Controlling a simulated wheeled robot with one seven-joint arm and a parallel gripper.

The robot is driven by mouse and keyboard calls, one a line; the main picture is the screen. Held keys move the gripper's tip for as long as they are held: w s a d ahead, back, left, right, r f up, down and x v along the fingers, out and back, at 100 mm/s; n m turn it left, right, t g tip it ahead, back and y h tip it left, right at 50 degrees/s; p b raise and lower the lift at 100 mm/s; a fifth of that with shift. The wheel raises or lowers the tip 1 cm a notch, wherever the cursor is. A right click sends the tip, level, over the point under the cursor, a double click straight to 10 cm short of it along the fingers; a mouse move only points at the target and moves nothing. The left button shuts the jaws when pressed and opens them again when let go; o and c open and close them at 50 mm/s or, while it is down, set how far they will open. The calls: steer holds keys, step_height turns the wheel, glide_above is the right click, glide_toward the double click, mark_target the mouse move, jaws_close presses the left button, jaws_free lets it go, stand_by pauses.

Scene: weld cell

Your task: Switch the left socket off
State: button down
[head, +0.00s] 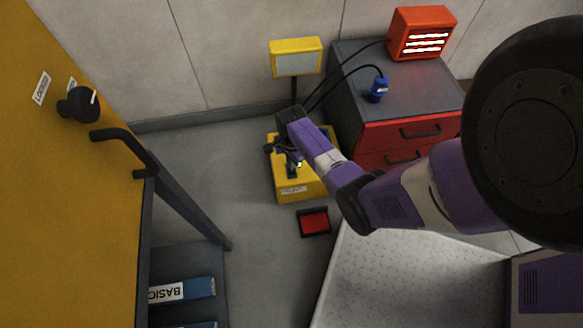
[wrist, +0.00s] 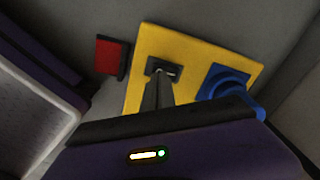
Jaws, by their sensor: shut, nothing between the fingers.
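The yellow socket box (head: 315,187) stands on the floor past my platform, with a white label on its front. The wrist view shows its yellow face (wrist: 190,45) tilted, with a small dark switch (wrist: 163,69) near the middle and a blue round socket or plug (wrist: 225,82) to the right. My gripper (head: 295,163) is over the box in the head view and hides much of its face. In the wrist view my gripper (wrist: 160,85) is shut and empty, its dark fingers reaching to the switch. I cannot tell whether they touch it, or the switch's position.
A red pad in a black frame (head: 313,222) lies on the floor in front of the box. A yellow sign post (head: 296,58) stands behind. A grey cabinet (head: 350,65) with red drawers is at the right, a yellow door (head: 60,180) at the left.

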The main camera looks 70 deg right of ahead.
steer(key=shift+f+b, duration=1.1)
steer(key=shift+f, duration=0.35)
stand_by(1.0)
steer(key=shift+r, duration=0.15)
step_height(320, 180, up, 7)
steer(key=p, duration=0.7)
stand_by(0.6)
